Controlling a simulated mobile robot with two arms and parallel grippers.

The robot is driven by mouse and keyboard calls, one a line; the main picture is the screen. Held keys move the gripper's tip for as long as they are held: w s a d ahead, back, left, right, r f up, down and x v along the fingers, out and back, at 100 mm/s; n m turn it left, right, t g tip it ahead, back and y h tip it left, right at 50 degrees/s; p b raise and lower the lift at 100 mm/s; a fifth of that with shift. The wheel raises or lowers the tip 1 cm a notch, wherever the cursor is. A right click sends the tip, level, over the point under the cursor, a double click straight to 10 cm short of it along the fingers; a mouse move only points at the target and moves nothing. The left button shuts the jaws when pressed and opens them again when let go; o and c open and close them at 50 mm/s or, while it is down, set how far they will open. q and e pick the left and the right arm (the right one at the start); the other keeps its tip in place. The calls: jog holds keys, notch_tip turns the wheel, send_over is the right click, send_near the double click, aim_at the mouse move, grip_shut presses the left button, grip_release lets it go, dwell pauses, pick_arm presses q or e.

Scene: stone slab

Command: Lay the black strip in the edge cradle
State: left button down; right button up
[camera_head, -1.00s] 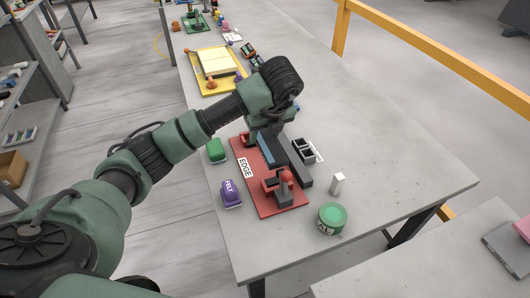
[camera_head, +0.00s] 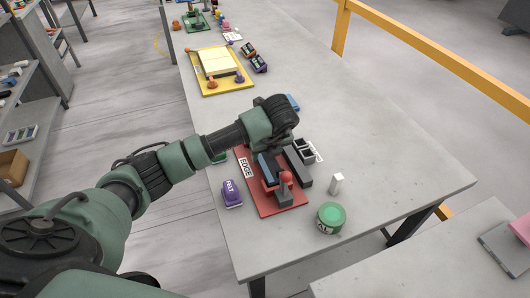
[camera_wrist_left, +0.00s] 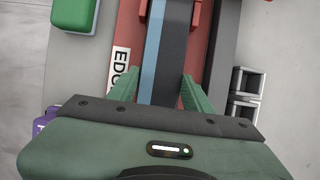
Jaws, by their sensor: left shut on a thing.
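The black strip (camera_wrist_left: 174,45) has a blue face along its left side; the blue side shows in the head view (camera_head: 268,164). My left gripper (camera_head: 272,150) is shut on it; in the left wrist view the green fingers (camera_wrist_left: 160,88) lie on both sides of it. The edge cradle is a red plate (camera_head: 268,208) labelled EDGE with red upright parts (camera_wrist_left: 196,14). The strip lies over the plate, its near end between these upright parts; I cannot tell whether it touches the cradle's bottom. My right gripper is out of view.
A dark grey bar (camera_head: 298,166) lies along the plate's right side, beside black bins (camera_head: 305,150). A purple FELT box (camera_head: 231,194), a green tin (camera_head: 330,218) and a white block (camera_head: 336,183) stand near. The table's right side is clear.

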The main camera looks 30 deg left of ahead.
pick_arm(q)
jog(key=c, duration=0.6)
grip_release()
jog(key=shift+c, duration=0.2)
jog(key=shift+r, duration=0.25)
jog(key=b+v, duration=0.1)
jog(key=v, duration=0.7)
jog(key=shift+d, duration=0.1)
jog(key=p+v, duration=0.1)
jog(key=v, duration=0.2)
jog(key=shift+s+r, duration=0.2)
jog(key=shift+r, duration=0.15)
jog(key=shift+f, duration=0.1)
